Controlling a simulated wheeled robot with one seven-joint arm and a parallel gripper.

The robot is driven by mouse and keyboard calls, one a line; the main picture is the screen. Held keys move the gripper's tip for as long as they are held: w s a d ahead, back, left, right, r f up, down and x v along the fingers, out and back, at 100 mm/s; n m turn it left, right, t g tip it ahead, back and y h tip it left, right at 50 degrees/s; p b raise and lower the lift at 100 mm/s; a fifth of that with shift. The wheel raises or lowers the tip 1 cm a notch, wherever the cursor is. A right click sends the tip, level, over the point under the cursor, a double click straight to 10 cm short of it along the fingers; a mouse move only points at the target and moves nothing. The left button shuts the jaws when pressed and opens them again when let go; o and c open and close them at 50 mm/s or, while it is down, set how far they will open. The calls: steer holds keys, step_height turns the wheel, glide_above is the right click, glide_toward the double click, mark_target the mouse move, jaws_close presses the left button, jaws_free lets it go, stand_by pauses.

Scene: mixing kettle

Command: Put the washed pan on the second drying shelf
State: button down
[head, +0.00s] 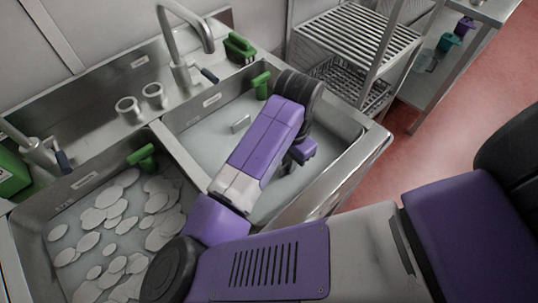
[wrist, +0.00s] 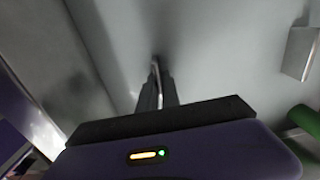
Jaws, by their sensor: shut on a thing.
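My gripper reaches down into the right sink basin (head: 207,128); in the head view my arm hides most of it. In the wrist view my gripper (wrist: 159,92) is shut on a thin pale metal edge (wrist: 157,73), which looks like the rim of the pan. The rest of the pan does not stand out from the grey surfaces. The drying rack stands beyond the sink at the upper right, with a slatted upper shelf (head: 358,29) and a wire lower shelf (head: 345,85). Both look empty where visible.
A small grey block (head: 241,124) is in the right basin and also shows in the wrist view (wrist: 299,54). The left basin (head: 32,245) holds several pale discs. A tap (head: 177,50) rises behind the basins. Two metal cups (head: 142,102) stand on the ledge. Red floor lies right.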

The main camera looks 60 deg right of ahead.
steer(key=shift+r+p, duration=4.3)
steer(key=shift+r, duration=1.05)
